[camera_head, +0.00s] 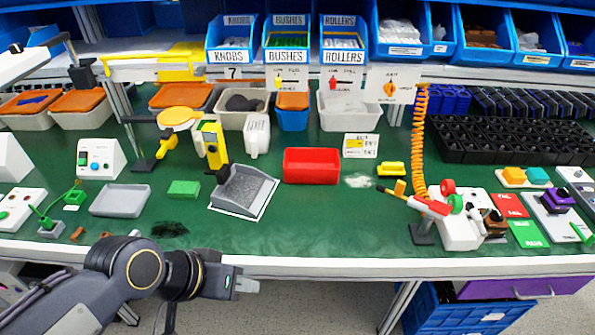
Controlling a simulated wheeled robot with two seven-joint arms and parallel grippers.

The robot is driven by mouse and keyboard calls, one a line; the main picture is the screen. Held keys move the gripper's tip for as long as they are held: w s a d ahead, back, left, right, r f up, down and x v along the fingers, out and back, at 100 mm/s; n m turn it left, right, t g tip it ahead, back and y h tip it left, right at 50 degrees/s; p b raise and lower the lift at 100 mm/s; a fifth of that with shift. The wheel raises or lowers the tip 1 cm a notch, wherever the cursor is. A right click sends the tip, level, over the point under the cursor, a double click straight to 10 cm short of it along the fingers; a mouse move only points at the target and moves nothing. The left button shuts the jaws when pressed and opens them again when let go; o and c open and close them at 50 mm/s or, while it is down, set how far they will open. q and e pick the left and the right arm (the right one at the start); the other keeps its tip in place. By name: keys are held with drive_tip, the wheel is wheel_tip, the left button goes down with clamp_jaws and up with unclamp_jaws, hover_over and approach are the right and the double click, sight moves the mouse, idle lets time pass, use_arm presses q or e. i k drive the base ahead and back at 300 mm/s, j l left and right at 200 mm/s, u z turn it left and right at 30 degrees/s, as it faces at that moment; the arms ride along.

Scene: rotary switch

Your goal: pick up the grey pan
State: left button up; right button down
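The grey pan (243,190) looks like a dustpan with a sloped grey tray and a dark handle end at its upper left. It rests on a white-edged patch on the green bench, left of the red tray (311,166). My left gripper (246,285) is in front of the bench's front edge, below the pan in the picture and apart from it. It points right, and the gap between its fingers cannot be made out. My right gripper is out of view.
A light grey shallow tray (120,201) and a green block (183,189) lie left of the pan. A yellow upright device (214,145) stands just behind it. Black debris (169,229) lies near the front.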

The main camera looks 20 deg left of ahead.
sight(240, 188)
drive_tip(key=i+j+z, duration=0.1)
drive_tip(key=j, duration=0.25)
drive_tip(key=i+j+z, duration=0.15)
drive_tip(key=j, duration=0.25)
drive_tip(key=i+j+z, duration=0.1)
drive_tip(key=j, duration=0.3)
drive_tip(key=i, duration=0.05)
